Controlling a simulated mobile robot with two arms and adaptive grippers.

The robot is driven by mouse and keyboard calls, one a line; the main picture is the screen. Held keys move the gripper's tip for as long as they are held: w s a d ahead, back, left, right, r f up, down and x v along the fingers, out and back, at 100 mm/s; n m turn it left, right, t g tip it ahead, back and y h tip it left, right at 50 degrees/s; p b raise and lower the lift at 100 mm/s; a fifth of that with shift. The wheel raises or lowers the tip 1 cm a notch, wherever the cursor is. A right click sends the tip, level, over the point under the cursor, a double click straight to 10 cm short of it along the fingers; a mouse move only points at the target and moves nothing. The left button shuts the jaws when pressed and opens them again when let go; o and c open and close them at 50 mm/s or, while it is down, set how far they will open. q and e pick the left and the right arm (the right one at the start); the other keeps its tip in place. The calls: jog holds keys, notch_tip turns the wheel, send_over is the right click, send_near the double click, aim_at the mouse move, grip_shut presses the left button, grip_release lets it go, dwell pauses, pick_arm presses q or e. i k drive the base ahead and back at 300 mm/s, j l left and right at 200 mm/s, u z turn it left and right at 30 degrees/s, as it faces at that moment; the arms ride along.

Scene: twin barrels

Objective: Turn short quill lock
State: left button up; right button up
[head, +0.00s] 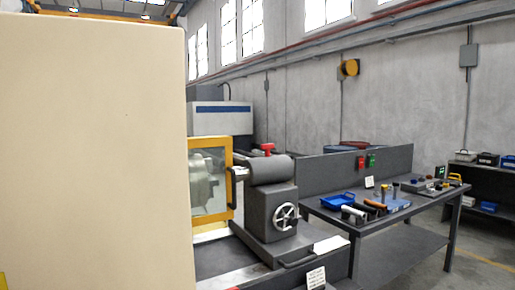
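A dark grey tailstock (268,205) stands on the machine bed at the centre. A short red handle (267,149) sits on top of its horizontal barrel (270,169); it looks like the quill lock, but I cannot read any marking. A spoked handwheel (285,217) is on the tailstock's near face. Neither of my grippers is in view.
A large beige panel (90,150) blocks the left third. A yellow-framed clear guard (209,180) stands left of the tailstock. A workbench (385,240) on the right holds a blue tray (337,200) and several tools. Floor shows at the lower right.

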aim_at(267, 147)
jog(key=i+l, duration=0.1)
jog(key=l, duration=0.15)
jog(key=i+l+u, duration=0.15)
jog(key=l+u, duration=0.35)
jog(key=i+l+u, duration=0.1)
jog(key=l+u, duration=0.4)
jog(key=j, duration=0.05)
